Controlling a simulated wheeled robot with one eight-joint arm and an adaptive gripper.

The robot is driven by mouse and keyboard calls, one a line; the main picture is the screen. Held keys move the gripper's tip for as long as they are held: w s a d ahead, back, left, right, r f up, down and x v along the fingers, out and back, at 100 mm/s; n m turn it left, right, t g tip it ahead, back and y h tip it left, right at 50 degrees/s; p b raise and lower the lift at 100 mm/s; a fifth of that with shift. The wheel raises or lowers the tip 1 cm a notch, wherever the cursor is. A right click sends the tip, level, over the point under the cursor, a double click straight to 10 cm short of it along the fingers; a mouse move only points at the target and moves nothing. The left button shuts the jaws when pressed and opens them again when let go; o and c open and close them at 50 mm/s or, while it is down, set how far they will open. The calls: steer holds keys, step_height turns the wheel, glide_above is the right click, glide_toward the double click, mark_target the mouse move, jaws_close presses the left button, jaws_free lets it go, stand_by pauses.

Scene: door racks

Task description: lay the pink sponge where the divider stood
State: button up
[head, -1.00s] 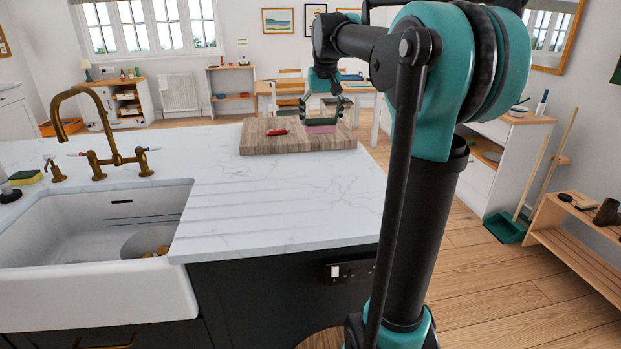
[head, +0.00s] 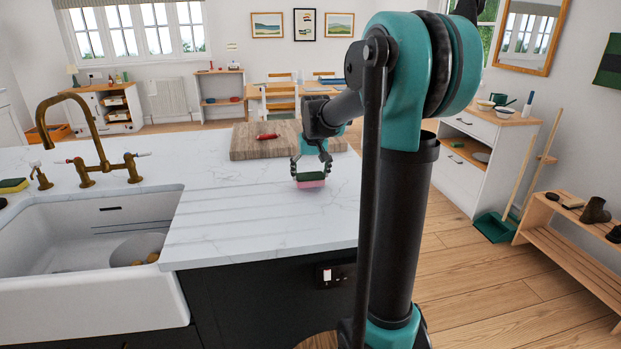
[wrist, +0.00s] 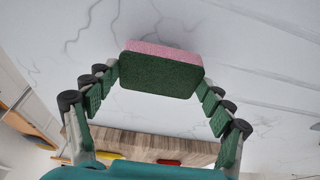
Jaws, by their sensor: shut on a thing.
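The pink sponge (head: 311,181) has a dark green scouring side. My gripper (head: 311,171) is shut on it, with the green side up and the pink side down, over the white marble worktop (head: 270,215) in front of the wooden board. In the wrist view the sponge (wrist: 160,72) sits between the fingertips of my gripper (wrist: 160,80). I cannot tell whether its underside touches the worktop. I cannot make out a divider or its former place in these views.
The wooden board (head: 245,148) lies behind the sponge with a red object (head: 267,137) on it. A white sink (head: 80,235) with a brass tap (head: 90,130) is at left. A yellow and green sponge (head: 13,185) lies beside it. The worktop between sink and gripper is clear.

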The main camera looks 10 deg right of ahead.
steer(key=shift+f, duration=0.75)
steer(key=shift+f, duration=0.15)
steer(key=o, duration=0.7)
